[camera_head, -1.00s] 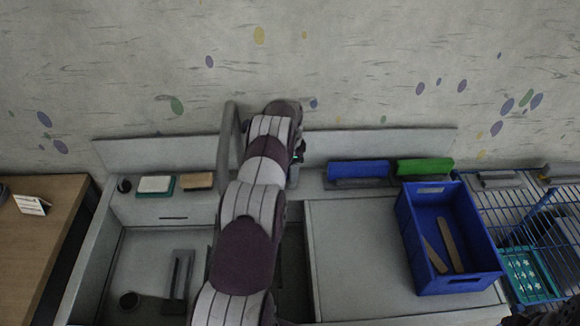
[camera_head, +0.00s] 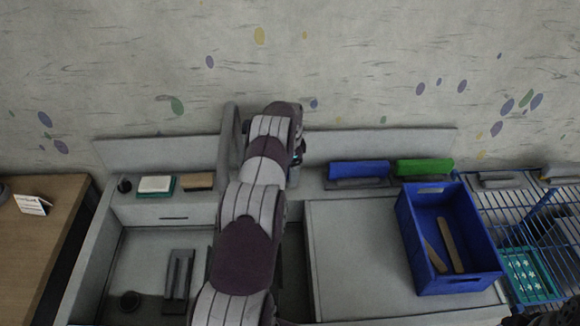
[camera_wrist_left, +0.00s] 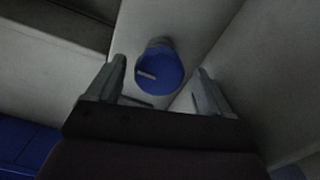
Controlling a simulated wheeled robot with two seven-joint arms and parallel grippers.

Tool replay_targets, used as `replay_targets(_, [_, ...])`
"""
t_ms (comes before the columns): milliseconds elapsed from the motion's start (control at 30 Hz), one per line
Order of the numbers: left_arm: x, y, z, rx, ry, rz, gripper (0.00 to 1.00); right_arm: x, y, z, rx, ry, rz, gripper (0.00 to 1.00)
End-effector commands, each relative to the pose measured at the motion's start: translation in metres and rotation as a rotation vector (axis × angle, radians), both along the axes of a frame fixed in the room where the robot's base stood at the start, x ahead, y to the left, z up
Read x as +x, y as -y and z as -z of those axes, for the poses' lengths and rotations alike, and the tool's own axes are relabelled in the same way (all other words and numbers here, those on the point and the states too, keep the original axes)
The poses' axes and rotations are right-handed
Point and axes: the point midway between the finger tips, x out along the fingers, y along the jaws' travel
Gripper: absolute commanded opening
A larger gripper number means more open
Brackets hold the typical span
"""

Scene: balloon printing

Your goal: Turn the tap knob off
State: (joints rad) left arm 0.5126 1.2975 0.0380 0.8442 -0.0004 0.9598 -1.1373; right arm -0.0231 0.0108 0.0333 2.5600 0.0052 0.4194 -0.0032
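The tap knob (camera_wrist_left: 160,72) is a round blue knob with a pale bar mark, seen in the left wrist view. My left gripper (camera_wrist_left: 163,82) is open, with one finger on each side of the knob and a visible gap on both sides. In the head view my arm reaches up to the back of the sink and hides the knob and most of the gripper. The grey tap pipe (camera_head: 228,145) rises just left of the arm.
A sink basin (camera_head: 140,262) lies left of my arm. A sponge (camera_head: 156,184) and a brown block (camera_head: 199,181) sit on the back ledge. Blue (camera_head: 358,169) and green (camera_head: 424,167) items lie right. A blue crate (camera_head: 464,286) stands on the counter (camera_head: 350,250).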

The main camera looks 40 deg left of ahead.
Motion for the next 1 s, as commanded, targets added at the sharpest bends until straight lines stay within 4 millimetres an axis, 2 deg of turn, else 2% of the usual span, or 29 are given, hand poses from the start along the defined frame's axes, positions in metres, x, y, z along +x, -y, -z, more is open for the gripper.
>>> replay_targets(167, [0.000, 0.000, -0.005, 0.000, 0.000, -0.001, 0.81, 0.000, 0.000, -0.004, 0.000, 0.000, 0.000, 0.43])
replay_targets(267, [0.000, 0.000, -0.026, 0.000, 0.001, -0.001, 0.81, 0.000, 0.000, -0.016, 0.000, 0.000, 0.000, 0.43])
replay_targets(400, [0.000, 0.000, -0.073, 0.000, 0.000, -0.001, 0.81, 0.000, 0.000, -0.057, 0.000, 0.000, 0.000, 0.43])
replay_targets(500, [-0.001, 0.000, -0.099, -0.001, -0.001, 0.000, 0.81, 0.000, 0.000, -0.083, 0.000, 0.001, 0.000, 0.43])
replay_targets(600, [-0.001, 0.000, -0.116, -0.001, -0.001, 0.000, 0.81, 0.000, 0.000, -0.100, 0.000, 0.001, 0.000, 0.43])
replay_targets(733, [-0.001, 0.000, -0.127, -0.001, -0.001, 0.000, 0.81, 0.000, 0.000, -0.110, 0.000, 0.000, 0.000, 0.43])
replay_targets(1000, [-0.001, 0.000, -0.126, 0.000, 0.000, 0.000, 0.81, 0.000, 0.000, -0.109, 0.000, 0.000, 0.000, 0.43])
